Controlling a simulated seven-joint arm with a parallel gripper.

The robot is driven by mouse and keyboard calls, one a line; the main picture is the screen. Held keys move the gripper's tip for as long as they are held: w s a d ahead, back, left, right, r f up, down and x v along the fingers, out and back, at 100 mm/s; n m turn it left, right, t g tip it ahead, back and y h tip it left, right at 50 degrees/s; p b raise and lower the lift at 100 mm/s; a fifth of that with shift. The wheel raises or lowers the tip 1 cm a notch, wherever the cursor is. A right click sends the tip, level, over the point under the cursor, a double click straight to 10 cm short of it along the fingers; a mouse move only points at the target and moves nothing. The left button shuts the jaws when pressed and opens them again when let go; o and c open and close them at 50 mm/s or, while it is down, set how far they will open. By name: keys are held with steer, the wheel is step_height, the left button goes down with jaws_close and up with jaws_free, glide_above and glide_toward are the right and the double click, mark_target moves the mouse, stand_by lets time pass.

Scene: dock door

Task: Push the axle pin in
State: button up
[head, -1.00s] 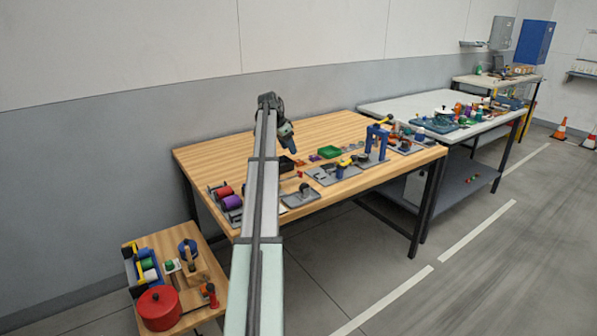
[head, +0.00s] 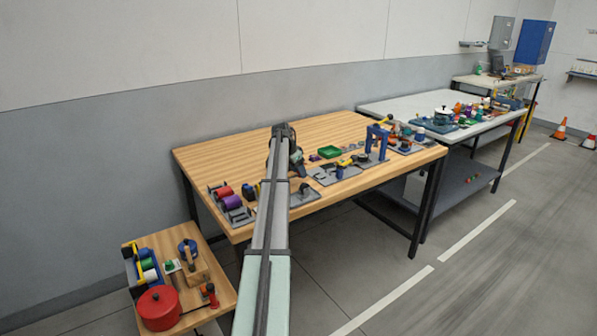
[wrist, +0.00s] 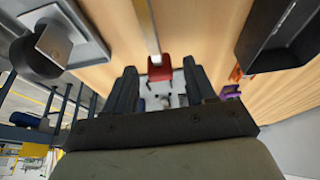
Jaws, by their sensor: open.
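I cannot single out the axle pin in either view. My gripper (wrist: 160,85) is open, with two dark fingers spread at the middle of the wrist view. A small red block (wrist: 160,67) at the end of a pale strip shows in the gap between the fingers, beyond the tips. Small grey and white parts show below it, too small to name. In the head view my gripper (head: 297,165) hangs low over the wooden table (head: 240,150), and my arm hides part of the things beneath it. Whether it touches anything cannot be told.
A grey rack (head: 240,215) with red and purple rolls stands left of my arm. The wrist view shows a grey plate (wrist: 88,38) and a black tray (wrist: 268,45). The table's back is clear.

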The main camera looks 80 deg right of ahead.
steer(key=shift+f, duration=0.2)
jaws_close()
stand_by(0.5)
